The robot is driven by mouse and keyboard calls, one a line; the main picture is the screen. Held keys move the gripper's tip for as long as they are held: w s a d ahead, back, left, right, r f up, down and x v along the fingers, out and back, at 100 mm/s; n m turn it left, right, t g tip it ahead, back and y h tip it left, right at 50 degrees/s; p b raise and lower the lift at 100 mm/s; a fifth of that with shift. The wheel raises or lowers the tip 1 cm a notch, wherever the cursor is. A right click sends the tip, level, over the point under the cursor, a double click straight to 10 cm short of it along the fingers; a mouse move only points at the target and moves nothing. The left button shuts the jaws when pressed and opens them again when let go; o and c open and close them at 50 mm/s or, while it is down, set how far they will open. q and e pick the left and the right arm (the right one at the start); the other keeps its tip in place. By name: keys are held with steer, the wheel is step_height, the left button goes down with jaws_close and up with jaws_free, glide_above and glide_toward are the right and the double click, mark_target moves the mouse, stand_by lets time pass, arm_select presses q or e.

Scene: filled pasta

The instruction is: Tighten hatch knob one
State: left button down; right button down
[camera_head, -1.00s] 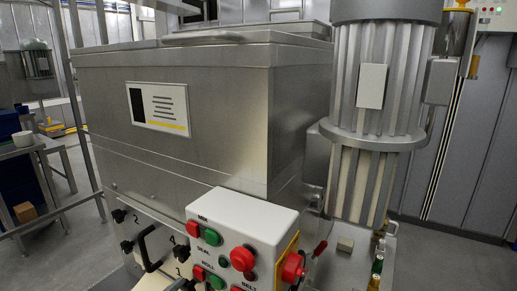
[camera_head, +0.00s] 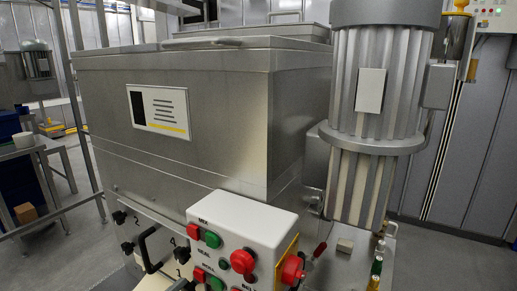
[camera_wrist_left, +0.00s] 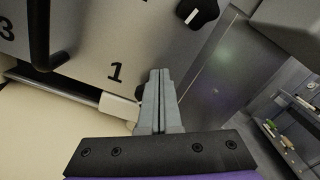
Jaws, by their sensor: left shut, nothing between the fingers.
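The hatch plate (camera_wrist_left: 90,50) carries a printed "1" in the left wrist view. A dark knob (camera_wrist_left: 140,91) beside the "1" is mostly hidden behind my left gripper (camera_wrist_left: 161,72). Its grey fingers are shut and empty, with their tips over or right next to this knob; I cannot tell whether they touch it. Another black knob (camera_wrist_left: 198,12) with a white mark sits higher on the plate. In the head view the hatch (camera_head: 160,245) is at the lower left of the steel machine, with a black knob (camera_head: 128,248) at its left. Neither gripper shows there.
A black bar handle (camera_wrist_left: 39,40) sticks out from the hatch left of the "1". A white control box (camera_head: 243,215) with red and green buttons stands right of the hatch in the head view. A ribbed motor (camera_head: 370,90) stands behind it. Shelves (camera_wrist_left: 295,115) are farther off.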

arm_select(q)
steer(key=v, duration=0.6)
stand_by(0.3)
